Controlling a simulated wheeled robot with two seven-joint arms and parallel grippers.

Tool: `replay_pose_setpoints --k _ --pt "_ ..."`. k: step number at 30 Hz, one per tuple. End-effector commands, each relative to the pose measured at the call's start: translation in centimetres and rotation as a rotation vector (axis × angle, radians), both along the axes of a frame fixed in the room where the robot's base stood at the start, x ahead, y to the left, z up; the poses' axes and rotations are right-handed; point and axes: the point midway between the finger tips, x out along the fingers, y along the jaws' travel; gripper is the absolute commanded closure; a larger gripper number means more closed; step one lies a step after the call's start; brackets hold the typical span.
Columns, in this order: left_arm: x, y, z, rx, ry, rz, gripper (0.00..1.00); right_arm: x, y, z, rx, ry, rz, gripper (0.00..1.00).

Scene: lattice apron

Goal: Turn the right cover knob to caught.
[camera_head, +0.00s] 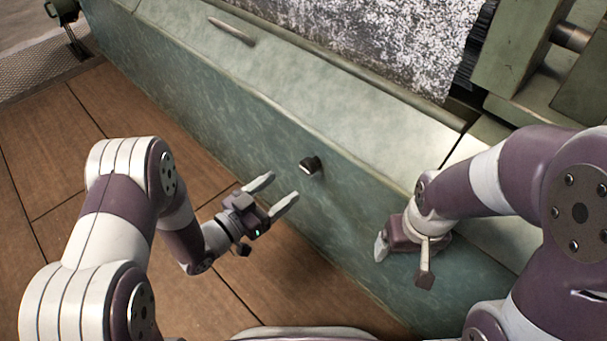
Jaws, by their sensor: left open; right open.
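A small dark knob (311,165) with a pale end sticks out from the green front face of the long cover (230,125), near the middle of the view. It is the only knob I can make out, and I cannot tell its setting. My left gripper (279,190) is open and empty, its two pale fingers pointing toward the knob from the lower left, apart from it. My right gripper (403,262) is in front of the cover at the lower right, with open fingers pointing down. My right arm hides part of the cover there.
A bar handle (231,30) sits on the cover's sloping top. Behind it are a speckled grey-white sheet (370,35) and green machine parts (540,60) at the upper right. Brown floor tiles (60,160) lie clear at the left.

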Motion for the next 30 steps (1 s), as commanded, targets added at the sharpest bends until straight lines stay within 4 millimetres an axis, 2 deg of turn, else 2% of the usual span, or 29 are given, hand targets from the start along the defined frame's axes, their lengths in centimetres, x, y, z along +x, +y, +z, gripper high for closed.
replay_pose_setpoints --k 1,3,10,15,24,29,30 --pt "0.7 -0.9 -0.5 -0.001 -0.004 -0.005 0.31 0.0 0.0 -1.1 0.0 0.0 0.0 0.17" --pt "1.8 -2.0 -0.6 0.0 -0.004 -0.004 0.31 0.0 0.0 -1.9 0.0 0.0 0.0 0.17" --pt "4.7 -4.8 -0.5 0.0 0.0 -0.001 0.31 0.0 0.0 -3.7 0.0 0.0 0.0 0.17" --pt "5.7 -5.7 -0.2 -0.001 0.001 0.001 0.31 0.0 0.0 -4.2 0.0 0.0 0.0 0.17" --pt "5.9 -5.9 0.0 0.0 0.003 0.002 0.31 0.0 0.0 -4.1 0.0 0.0 0.0 0.17" --pt "5.9 -5.9 0.0 0.0 0.003 0.002 0.83 0.0 0.0 -4.1 0.0 0.0 0.0 0.17" --pt "5.9 -5.9 0.0 0.0 0.003 0.002 0.86 0.0 0.0 -4.1 0.0 0.0 0.0 0.17"
